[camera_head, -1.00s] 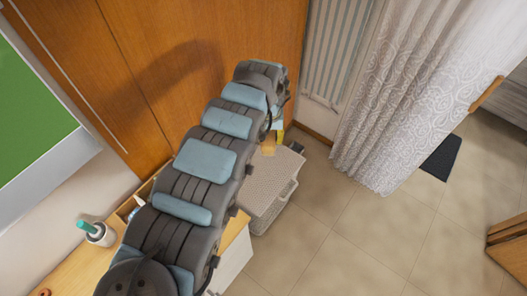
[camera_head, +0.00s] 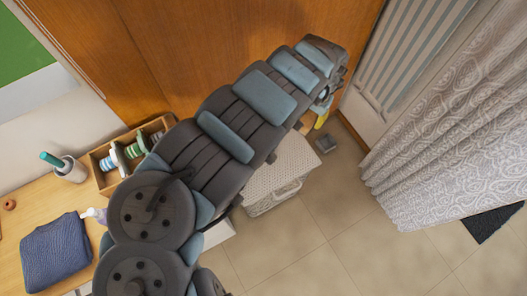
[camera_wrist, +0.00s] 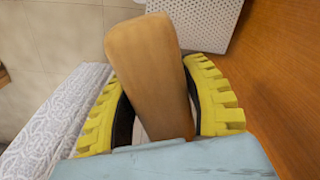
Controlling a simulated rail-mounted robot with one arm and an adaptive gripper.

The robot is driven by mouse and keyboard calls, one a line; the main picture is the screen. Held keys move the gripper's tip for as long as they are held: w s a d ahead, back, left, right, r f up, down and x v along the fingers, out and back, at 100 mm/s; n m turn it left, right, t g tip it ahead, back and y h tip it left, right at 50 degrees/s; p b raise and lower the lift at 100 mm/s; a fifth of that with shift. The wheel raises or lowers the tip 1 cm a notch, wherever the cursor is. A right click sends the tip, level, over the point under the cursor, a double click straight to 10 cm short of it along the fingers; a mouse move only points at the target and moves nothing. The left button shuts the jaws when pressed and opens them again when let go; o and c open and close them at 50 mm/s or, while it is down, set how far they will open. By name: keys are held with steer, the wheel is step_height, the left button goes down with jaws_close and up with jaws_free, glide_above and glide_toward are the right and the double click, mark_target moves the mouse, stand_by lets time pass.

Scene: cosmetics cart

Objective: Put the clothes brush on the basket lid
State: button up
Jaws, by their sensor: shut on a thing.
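The clothes brush (camera_wrist: 150,65), a brown wooden piece with a rounded end, sits between the two yellow-padded fingers of my gripper (camera_wrist: 155,80) in the wrist view. My gripper is shut on it. In the head view my gripper (camera_head: 321,112) shows only partly past my arm, with one yellow finger visible. The basket lid (camera_head: 290,158) is pale and perforated, on top of the basket (camera_head: 275,199), partly hidden by my arm. In the wrist view the lid (camera_wrist: 212,28) is at the top, partly behind the brush. The brush's bristles are not visible.
A wooden cabinet front (camera_head: 240,35) stands close along the arm. A patterned curtain (camera_head: 440,140) hangs to the right. Tiled floor (camera_head: 340,215) is open in front. A wooden box (camera_head: 107,178) stands on the table at left.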

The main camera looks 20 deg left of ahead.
steer(key=s+a+f+m+b, duration=0.1)
steer(key=s+a+f+b, duration=0.3)
steer(key=a+f+b, duration=0.45)
steer(key=s+a+f+m+b, duration=0.2)
steer(key=s+a+f+b, duration=0.25)
steer(key=f, duration=0.65)
steer(key=s+a+f+m+b, duration=0.1)
steer(key=s+a+f+b, duration=0.3)
steer(key=a+f+b, duration=0.45)
steer(key=w+d+f+b, duration=0.1)
steer(key=w+f+b, duration=0.2)
steer(key=w+b, duration=0.1)
steer(key=w+d+f+b, duration=0.2)
steer(key=w+f+b, duration=0.1)
steer(key=w+b, duration=0.1)
steer(key=w+d+f+b, duration=0.2)
steer(key=w+f+b, duration=0.2)
steer(key=shift+d+b, duration=0.2)
steer(key=shift+b, duration=0.1)
steer(key=shift+w+f, duration=0.2)
steer(key=shift+w, duration=0.15)
steer(key=shift+w+d+f+b, duration=0.15)
steer(key=shift+w+f+b, duration=0.35)
steer(key=shift+f+b, duration=0.15)
step_height(320, 180, down, 2)
steer(key=shift+w+f+b, duration=0.1)
steer(key=shift+f+b, duration=0.15)
steer(key=shift+b, duration=0.55)
steer(key=shift+f, duration=0.35)
steer(key=shift+r, duration=0.1)
